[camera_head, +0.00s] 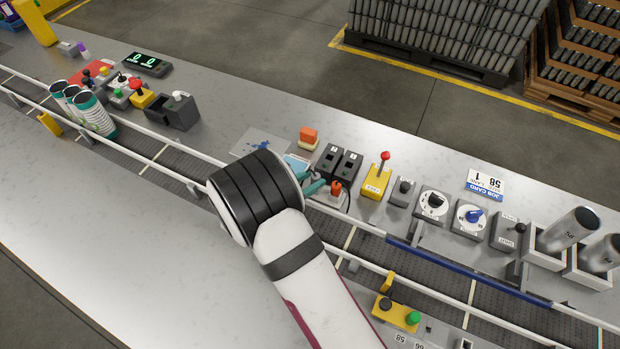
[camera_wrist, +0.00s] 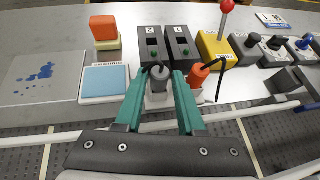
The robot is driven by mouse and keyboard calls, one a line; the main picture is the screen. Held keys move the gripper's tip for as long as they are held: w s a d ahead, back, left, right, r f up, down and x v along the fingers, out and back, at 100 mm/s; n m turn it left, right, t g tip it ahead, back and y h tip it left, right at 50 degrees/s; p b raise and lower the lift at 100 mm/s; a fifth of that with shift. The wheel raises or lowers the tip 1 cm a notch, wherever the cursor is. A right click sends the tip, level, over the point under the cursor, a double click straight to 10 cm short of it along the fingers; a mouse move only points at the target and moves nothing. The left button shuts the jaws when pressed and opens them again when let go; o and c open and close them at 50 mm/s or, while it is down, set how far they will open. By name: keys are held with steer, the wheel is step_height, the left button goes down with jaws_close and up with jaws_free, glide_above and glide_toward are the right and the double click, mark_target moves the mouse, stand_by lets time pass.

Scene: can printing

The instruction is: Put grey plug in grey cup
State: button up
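The grey plug (camera_wrist: 158,77) stands roughly upright between the two teal fingers of my gripper (camera_wrist: 159,80) in the wrist view. A pale cup-like base (camera_wrist: 158,101) shows below the plug, partly between the fingers. I cannot tell if the plug is seated in it. The fingers are very near the plug's sides, and whether they press on it is unclear. In the head view my gripper (camera_head: 314,187) is mostly behind my wrist, with teal finger parts showing. The grey plug is not clearly seen there.
An orange plug (camera_wrist: 199,74) with a black cable stands just right of the fingers. Two black switch boxes (camera_wrist: 168,48) stand behind. A blue-topped pad (camera_wrist: 105,82) lies left, with an orange block (camera_wrist: 104,28) beyond. A yellow lever box (camera_head: 376,183) is to the right. A white rail (camera_wrist: 235,114) runs in front.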

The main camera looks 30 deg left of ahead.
steer(key=shift+o, duration=1.1)
